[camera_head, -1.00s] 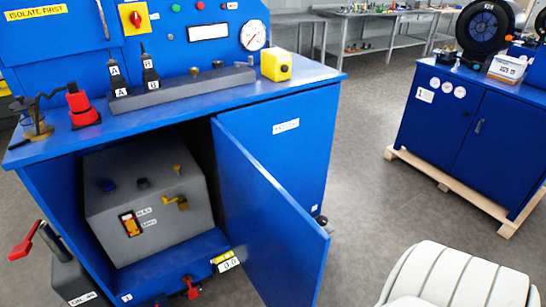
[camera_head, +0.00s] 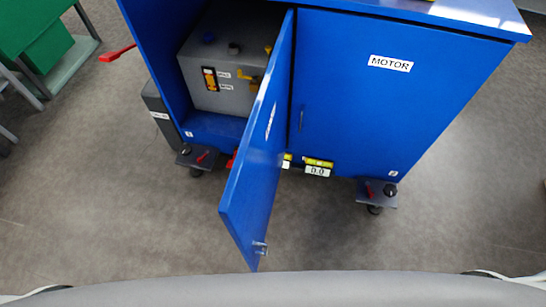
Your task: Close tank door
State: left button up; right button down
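The blue tank door (camera_head: 262,150) stands wide open, swung out from the cabinet toward me, with a small metal latch (camera_head: 260,248) low on its free edge. Behind it, the grey tank (camera_head: 222,88) sits inside the open left compartment, with dark caps, a yellow valve and a level gauge on it. The door hides the tank's right part. The right cabinet door, labelled MOTOR (camera_head: 390,63), is shut. Neither of my grippers is in the picture.
The cabinet stands on castors with red levers (camera_head: 376,194). A green bench (camera_head: 38,45) is at the upper left. The grey floor (camera_head: 110,215) is clear around the door.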

aim_at(245, 207)
jog(key=k+l+u, duration=0.1)
jog(key=k+l, duration=0.8)
jog(key=k, duration=0.2)
jog(key=u, duration=0.05)
